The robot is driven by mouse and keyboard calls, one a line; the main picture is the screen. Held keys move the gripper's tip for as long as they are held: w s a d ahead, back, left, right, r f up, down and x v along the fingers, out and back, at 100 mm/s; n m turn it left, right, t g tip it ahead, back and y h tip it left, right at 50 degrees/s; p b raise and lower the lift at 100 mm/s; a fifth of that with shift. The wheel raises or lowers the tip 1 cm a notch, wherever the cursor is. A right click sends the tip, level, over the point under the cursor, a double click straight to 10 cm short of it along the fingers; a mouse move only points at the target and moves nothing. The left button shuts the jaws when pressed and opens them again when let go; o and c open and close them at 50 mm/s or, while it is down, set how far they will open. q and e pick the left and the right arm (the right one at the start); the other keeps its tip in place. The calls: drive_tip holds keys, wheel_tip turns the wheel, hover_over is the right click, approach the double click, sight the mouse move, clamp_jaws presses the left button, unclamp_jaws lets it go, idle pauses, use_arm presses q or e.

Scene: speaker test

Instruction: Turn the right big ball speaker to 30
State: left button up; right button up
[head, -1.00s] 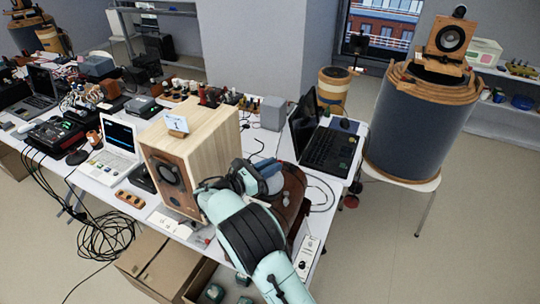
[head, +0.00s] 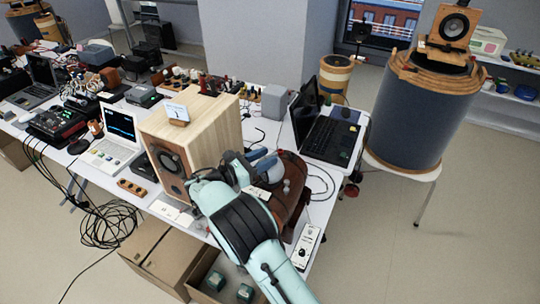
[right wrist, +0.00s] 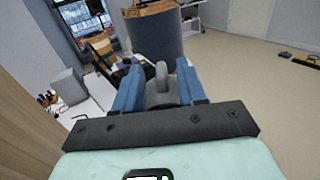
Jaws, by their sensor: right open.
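A wooden speaker box (head: 454,24) with a dark round driver stands tilted on top of a large dark drum with wooden rims (head: 416,115) at the upper right. I cannot tell whether it is the big ball speaker. The drum also shows beyond my fingers in the right wrist view (right wrist: 156,40); the speaker box is out of that picture. My right gripper (head: 268,163) is open, over the table beside a large wooden speaker (head: 205,130), well apart from the drum. A grey rounded shape shows between its blue fingers in the right wrist view (right wrist: 160,85). My left gripper is not in view.
A brown rounded case (head: 292,190) lies under my right gripper. An open black laptop (head: 330,135) and a grey box (head: 275,102) stand behind it. Cardboard boxes (head: 165,250) and loose cables (head: 108,215) are on the floor. Open floor lies right of the table.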

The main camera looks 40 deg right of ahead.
drive_tip(key=a, duration=1.1)
drive_tip(key=shift+w, duration=0.25)
